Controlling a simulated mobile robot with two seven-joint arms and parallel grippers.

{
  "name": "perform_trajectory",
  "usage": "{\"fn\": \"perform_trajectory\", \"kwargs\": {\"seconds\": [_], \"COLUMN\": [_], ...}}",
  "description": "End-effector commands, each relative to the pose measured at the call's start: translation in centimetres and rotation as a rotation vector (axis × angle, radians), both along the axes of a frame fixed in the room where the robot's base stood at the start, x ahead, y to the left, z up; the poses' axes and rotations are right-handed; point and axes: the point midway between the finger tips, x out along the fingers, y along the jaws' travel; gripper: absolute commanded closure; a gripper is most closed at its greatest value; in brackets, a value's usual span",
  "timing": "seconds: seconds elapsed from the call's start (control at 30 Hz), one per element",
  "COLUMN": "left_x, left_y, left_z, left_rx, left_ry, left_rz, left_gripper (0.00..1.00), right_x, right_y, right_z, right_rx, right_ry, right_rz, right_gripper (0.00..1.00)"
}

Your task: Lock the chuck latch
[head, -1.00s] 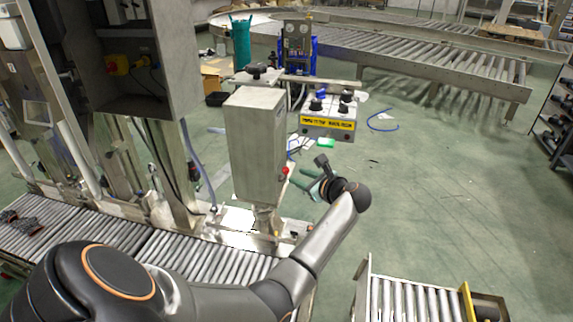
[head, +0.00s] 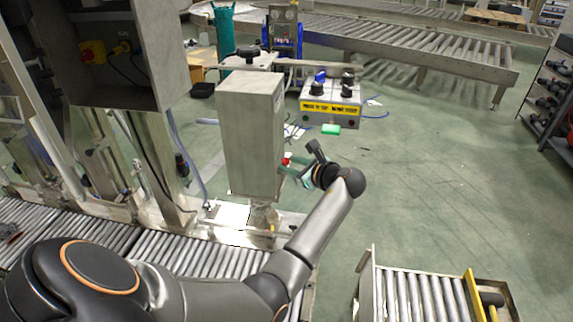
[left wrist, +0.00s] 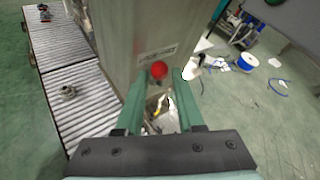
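A red knob (head: 287,160) sticks out of the right side of a tall grey metal box (head: 250,140). In the left wrist view the red knob (left wrist: 159,70) lies between the green fingers of my left gripper (left wrist: 160,78). The fingers are apart, one on each side of it, and I cannot tell whether they touch it. In the head view my left gripper (head: 293,171) is beside the box's right face, partly hidden by its wrist. I cannot make out a part that is surely the chuck latch. My right gripper is not in view.
A roller conveyor (head: 190,258) runs below the box, and a short one (head: 420,295) stands at the front right. A control box (head: 331,98) with a yellow label stands behind. The green floor (head: 440,170) at the right is mostly clear.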

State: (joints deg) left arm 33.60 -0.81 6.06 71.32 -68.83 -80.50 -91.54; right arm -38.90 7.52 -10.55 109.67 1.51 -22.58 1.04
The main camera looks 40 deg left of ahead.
Motion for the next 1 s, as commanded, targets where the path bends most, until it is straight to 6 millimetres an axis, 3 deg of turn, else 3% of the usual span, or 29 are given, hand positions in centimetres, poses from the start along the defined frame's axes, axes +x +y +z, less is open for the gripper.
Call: {"fn": "perform_trajectory", "kwargs": {"seconds": [0.5,0.83,1.0], "left_x": [0.02,0.02,0.02], "left_y": [-0.2,-0.19,-0.18], "left_z": [-0.13,-0.16,-0.16], "left_rx": [0.0,0.0,0.0], "left_ry": [0.0,0.0,0.0], "left_rz": [0.0,0.0,0.0], "left_gripper": [0.63,0.99,1.0], "right_x": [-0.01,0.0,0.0], "right_y": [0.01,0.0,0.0], "right_z": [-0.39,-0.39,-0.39], "right_rx": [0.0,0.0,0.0], "right_ry": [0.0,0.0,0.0], "right_rz": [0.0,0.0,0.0], "right_gripper": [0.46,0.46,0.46]}}
